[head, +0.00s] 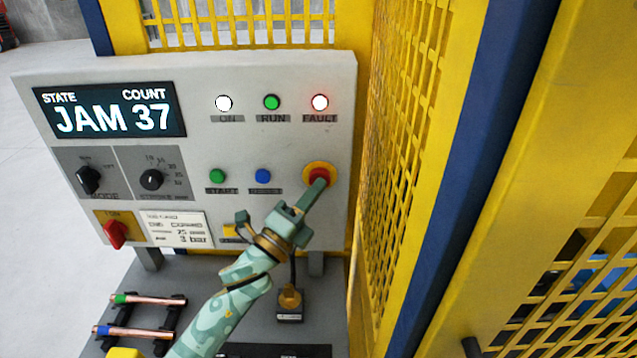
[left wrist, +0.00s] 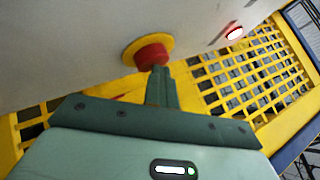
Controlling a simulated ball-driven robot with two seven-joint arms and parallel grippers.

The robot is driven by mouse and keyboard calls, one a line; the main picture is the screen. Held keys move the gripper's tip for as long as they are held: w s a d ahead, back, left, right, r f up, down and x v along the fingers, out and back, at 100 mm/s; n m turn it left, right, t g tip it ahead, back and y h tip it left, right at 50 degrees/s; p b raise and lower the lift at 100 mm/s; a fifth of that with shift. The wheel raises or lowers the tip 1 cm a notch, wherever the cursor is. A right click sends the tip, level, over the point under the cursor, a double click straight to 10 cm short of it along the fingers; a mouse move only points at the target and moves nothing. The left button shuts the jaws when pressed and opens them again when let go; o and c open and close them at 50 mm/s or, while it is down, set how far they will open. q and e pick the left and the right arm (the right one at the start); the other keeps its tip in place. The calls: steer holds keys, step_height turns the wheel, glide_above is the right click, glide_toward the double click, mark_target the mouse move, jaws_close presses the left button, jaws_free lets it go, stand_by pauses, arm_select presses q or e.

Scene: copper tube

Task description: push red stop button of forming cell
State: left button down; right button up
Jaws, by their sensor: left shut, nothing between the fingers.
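The red stop button (head: 320,172) sits on a yellow round base at the lower right of the grey control panel (head: 285,140). In the left wrist view the red button (left wrist: 151,57) stands out from its yellow ring, right at the tips of my fingers. My left gripper (head: 318,186) is shut and empty, its fingertips at the button's lower edge and covering part of it. They look to be touching or very close; I cannot tell if the button is pressed in. The display (head: 110,110) reads JAM 37. The FAULT lamp (head: 320,102) glows white with a red rim. My right gripper is not in view.
A yellow mesh guard (head: 400,150) with a blue post (head: 455,180) stands close to the right of the panel. Green and blue buttons (head: 263,176) lie left of the stop button. Copper tubes (head: 150,300) rest on a rack at lower left.

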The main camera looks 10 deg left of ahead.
arm_select(q)
steer(key=shift+w+a+r, duration=0.1)
steer(key=shift+w, duration=0.1)
steer(key=shift+s, duration=0.2)
stand_by(0.4)
steer(key=shift+s+d+p, duration=0.15)
steer(key=shift+s+d, duration=0.05)
steer(key=shift+s, duration=0.75)
steer(key=shift+s+d+p, duration=0.2)
steer(key=shift+s+d, duration=0.05)
steer(key=shift+s, duration=0.7)
steer(key=shift+s+d+p, duration=0.15)
steer(key=shift+s+d, duration=0.05)
steer(key=shift+s, duration=0.75)
